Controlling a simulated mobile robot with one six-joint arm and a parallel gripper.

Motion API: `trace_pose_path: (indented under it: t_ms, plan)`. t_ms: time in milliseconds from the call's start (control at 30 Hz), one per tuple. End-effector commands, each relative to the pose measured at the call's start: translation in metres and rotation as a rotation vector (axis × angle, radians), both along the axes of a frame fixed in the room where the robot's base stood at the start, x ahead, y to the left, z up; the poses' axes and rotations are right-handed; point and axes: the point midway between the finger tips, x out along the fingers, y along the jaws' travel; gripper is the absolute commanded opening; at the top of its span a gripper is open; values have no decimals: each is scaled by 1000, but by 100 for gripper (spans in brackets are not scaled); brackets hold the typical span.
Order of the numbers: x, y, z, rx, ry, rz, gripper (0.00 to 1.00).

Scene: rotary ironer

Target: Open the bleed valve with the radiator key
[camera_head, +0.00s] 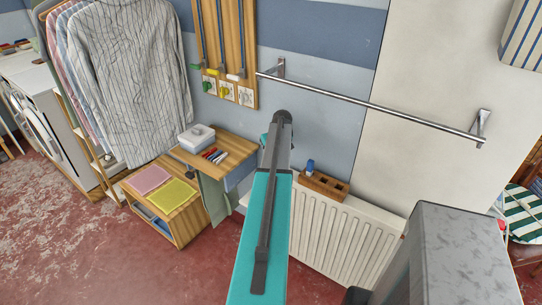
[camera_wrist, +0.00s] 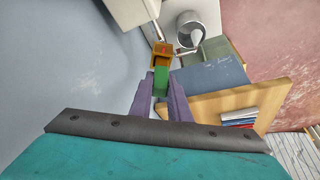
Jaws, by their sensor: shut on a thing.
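In the wrist view, the two purple fingers of my gripper (camera_wrist: 160,84) are shut on a small green piece, which I take to be the handle of the radiator key (camera_wrist: 161,79). A brown-orange boxy part (camera_wrist: 161,54) with a red spot shows just beyond the green piece. I cannot tell whether it belongs to the key or stands behind it. The white radiator (camera_head: 345,240) is on the wall in the head view, partly behind my teal arm. My arm hides the gripper and the key there. I cannot make out the bleed valve in either view.
A wooden block with holes (camera_head: 332,190) sits at the radiator's top, with a blue-topped item (camera_head: 310,166) at its left end. A wooden table (camera_head: 239,147) stands left of my arm. A metal rail (camera_head: 370,103) crosses the wall above. A grey cylinder (camera_wrist: 188,27) shows in the wrist view.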

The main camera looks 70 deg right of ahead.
Motion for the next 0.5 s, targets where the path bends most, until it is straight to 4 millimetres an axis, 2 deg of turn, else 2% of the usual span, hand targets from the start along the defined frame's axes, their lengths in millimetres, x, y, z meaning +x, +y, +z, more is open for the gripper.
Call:
trace_pose_path:
  t_ms: [500]
  plan:
    - [0,-2,-1,-2,-1,308,0]
